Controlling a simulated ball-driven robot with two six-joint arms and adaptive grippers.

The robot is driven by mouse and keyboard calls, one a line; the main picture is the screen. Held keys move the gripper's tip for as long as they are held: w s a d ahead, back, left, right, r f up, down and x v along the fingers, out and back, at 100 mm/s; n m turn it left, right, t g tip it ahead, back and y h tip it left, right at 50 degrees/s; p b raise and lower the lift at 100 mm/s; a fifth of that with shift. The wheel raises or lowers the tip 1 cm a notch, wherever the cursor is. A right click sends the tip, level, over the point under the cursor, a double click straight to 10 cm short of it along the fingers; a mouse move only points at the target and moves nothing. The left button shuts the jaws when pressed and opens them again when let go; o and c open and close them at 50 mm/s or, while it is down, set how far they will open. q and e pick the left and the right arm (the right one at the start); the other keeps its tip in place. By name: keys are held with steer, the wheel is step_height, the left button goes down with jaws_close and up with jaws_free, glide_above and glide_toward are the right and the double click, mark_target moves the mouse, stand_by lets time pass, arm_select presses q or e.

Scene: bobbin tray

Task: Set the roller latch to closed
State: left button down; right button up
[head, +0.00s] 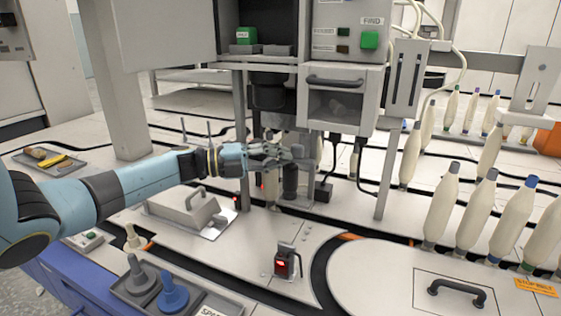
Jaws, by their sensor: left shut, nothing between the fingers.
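My left gripper (295,153) reaches in from the left and is shut and empty. Its fingertips are in front of the machine's lower front, below a grey box with a handle (337,82). A dark upright cylinder (290,183) stands just below the fingertips; I cannot tell whether they touch. A small dark block with a grey top and a red light (287,262) stands on the white deck nearer to me. No part is clearly marked as the roller latch, so I cannot tell which it is or its setting. My right gripper is out of view.
A grey lidded plate with a handle (190,208) lies below my left forearm. Several cream bobbins (442,205) stand at the right. A grey post (387,175) rises right of the gripper. A tray with grey and blue knobs (205,298) is at the front.

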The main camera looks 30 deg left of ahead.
arm_select(q)
steer(key=shift+w+a+r, duration=0.1)
steer(key=shift+a, duration=0.05)
stand_by(0.5)
steer(key=v, duration=1.2)
